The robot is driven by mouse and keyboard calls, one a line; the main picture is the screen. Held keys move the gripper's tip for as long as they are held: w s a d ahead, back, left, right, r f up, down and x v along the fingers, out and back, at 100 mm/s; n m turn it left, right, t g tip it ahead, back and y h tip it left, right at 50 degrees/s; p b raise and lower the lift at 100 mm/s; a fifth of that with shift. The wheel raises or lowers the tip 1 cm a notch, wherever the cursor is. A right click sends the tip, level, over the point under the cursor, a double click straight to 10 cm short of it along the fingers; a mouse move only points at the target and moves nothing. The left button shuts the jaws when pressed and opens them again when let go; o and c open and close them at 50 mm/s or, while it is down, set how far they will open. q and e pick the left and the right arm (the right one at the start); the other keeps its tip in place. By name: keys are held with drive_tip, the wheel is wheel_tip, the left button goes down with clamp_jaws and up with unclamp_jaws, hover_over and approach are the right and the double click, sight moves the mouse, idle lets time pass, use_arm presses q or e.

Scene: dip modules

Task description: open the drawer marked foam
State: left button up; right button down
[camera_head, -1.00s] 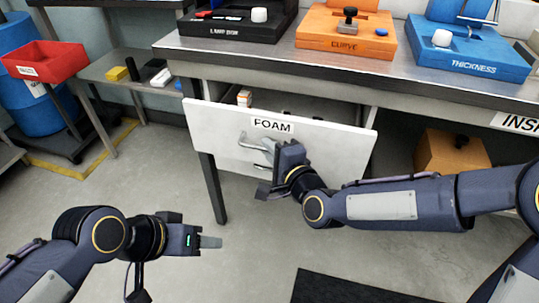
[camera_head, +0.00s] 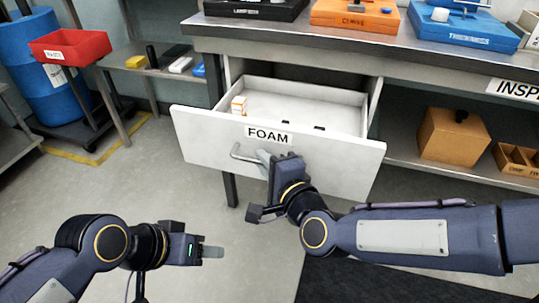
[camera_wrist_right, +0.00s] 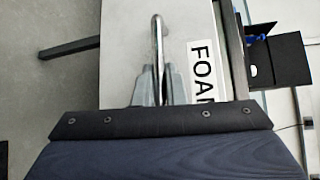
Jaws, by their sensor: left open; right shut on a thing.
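The white drawer marked FOAM (camera_head: 335,168) stands well out from under the steel bench in the head view, its inside showing. A small orange and white box (camera_head: 239,105) and a few dark small items lie in it. My right gripper (camera_head: 264,160) is shut on the drawer's metal handle (camera_head: 243,153). In the right wrist view the fingers (camera_wrist_right: 158,88) sit on both sides of the handle bar (camera_wrist_right: 158,45), beside the FOAM label (camera_wrist_right: 203,72). My left gripper (camera_head: 212,252) is at the lower left, over the floor, apart from everything.
The steel bench (camera_head: 290,42) carries black, orange (camera_head: 355,16) and blue (camera_head: 462,28) stations. A brown box (camera_head: 452,137) stands on the shelf at right. A red bin (camera_head: 66,45) and blue barrel (camera_head: 65,98) are at left. Floor before the drawer is clear.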

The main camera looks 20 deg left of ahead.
drive_tip(key=shift+s, duration=1.6)
drive_tip(key=c, duration=1.5)
unclamp_jaws()
drive_tip(key=p+v, duration=0.1)
drive_tip(key=v, duration=0.6)
drive_tip(key=shift+s+d, duration=0.25)
drive_tip(key=shift+s, duration=0.05)
